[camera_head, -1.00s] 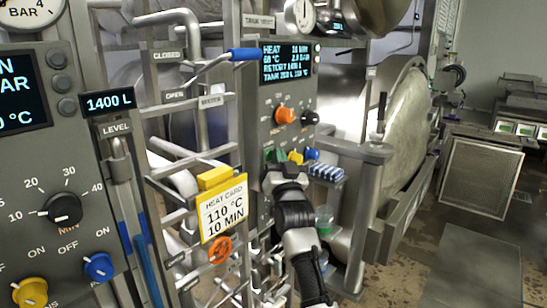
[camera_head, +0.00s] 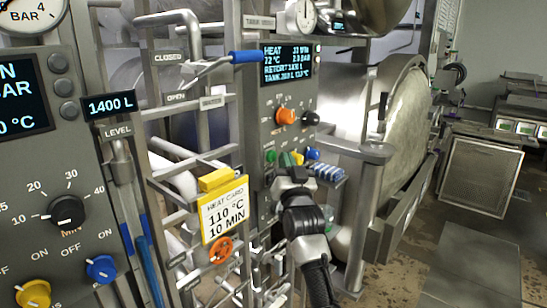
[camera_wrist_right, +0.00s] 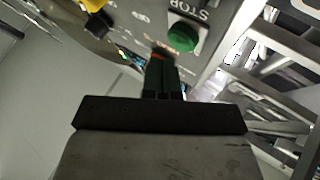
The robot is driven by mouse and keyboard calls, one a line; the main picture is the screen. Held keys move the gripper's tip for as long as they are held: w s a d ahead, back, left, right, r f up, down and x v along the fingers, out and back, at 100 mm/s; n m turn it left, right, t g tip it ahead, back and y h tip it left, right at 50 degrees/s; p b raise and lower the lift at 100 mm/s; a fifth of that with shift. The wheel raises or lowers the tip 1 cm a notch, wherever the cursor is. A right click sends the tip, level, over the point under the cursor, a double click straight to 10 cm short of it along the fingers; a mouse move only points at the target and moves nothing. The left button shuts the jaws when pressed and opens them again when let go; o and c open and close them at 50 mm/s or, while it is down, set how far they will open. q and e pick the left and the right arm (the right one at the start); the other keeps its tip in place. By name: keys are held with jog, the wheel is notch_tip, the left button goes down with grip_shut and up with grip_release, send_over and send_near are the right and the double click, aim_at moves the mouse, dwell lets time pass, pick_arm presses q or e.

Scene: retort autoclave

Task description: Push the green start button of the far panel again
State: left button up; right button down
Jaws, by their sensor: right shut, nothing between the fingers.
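The far panel (camera_head: 285,90) stands in the middle of the head view, with a lit display (camera_head: 287,64) whose top line begins with HEAT. Its green button (camera_head: 271,157) shows low on the panel, just left of my right gripper's fingers. In the right wrist view the green button (camera_wrist_right: 183,38) is just beyond and right of the fingertips, near a STOP label. My right gripper (camera_head: 287,162) is shut and empty; its dark green fingers (camera_wrist_right: 160,60) point at the panel. Whether they touch the panel cannot be told. My left gripper is out of view.
A yellow button (camera_head: 297,158) and a blue button (camera_head: 313,154) sit right of the fingers. An orange knob (camera_head: 285,116) and a black knob (camera_head: 310,118) are above. A heat card (camera_head: 225,210) hangs at left. Pipes and rails crowd the left side.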

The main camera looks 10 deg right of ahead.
jog(key=s+d, duration=0.1)
jog(key=s, duration=0.1)
jog(key=s+d+p, duration=0.1)
jog(key=d, duration=0.1)
jog(key=shift+s+p, duration=0.3)
jog(key=shift+s, duration=0.1)
dwell(0.4)
